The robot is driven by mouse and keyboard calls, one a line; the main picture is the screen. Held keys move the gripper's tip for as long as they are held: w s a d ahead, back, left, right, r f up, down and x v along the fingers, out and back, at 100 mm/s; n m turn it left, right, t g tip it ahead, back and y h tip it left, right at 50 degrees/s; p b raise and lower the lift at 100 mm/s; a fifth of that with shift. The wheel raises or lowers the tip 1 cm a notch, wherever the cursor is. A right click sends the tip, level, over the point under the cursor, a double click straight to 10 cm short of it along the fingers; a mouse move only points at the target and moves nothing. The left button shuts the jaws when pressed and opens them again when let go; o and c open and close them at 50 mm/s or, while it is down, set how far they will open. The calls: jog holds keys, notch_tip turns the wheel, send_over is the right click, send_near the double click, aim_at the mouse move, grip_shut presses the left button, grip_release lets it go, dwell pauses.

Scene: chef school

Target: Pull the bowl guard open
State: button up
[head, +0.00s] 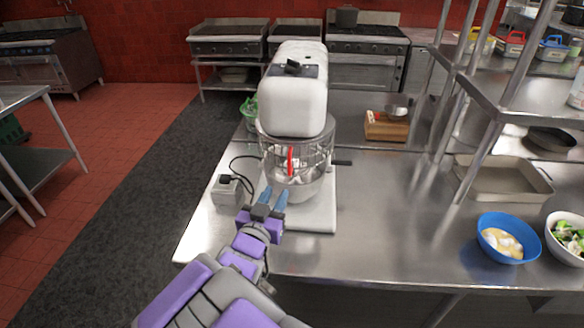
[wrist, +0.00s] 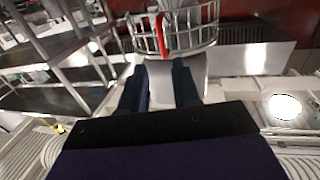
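The white stand mixer (head: 298,85) stands on the steel table. Its wire bowl guard (head: 272,158) sits around the top of the bowl, below the mixer head. A red handle (head: 290,161) stands upright on the front of the guard. The metal bowl (head: 297,190) is beneath it. My gripper (head: 273,197) is in front of the bowl, lower than the red handle and apart from it. In the wrist view my gripper (wrist: 160,85) has its two blue fingers spread with nothing held between them. The guard (wrist: 203,30) and red handle (wrist: 162,34) show beyond the fingertips.
A grey box (head: 227,190) with a cable sits left of the mixer. A blue bowl (head: 507,238), a white bowl (head: 568,238) and a tray (head: 503,178) are at right. The table (head: 400,225) is clear right of the mixer.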

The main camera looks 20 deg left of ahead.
send_near(289, 169)
jog(key=w+a, duration=0.1)
jog(key=w, duration=0.1)
jog(key=w+b, duration=0.1)
jog(key=w, duration=0.8)
jog(key=shift+f+b, duration=0.15)
jog(key=shift+b, duration=0.25)
jog(key=shift+s+a+r, duration=0.2)
jog(key=shift+a, duration=0.1)
jog(key=shift+w+d+r, duration=0.1)
jog(key=shift+d, duration=0.85)
jog(key=shift+c, duration=1.5)
jog(key=shift+a, duration=0.6)
grip_shut()
jog(key=shift+d, duration=0.3)
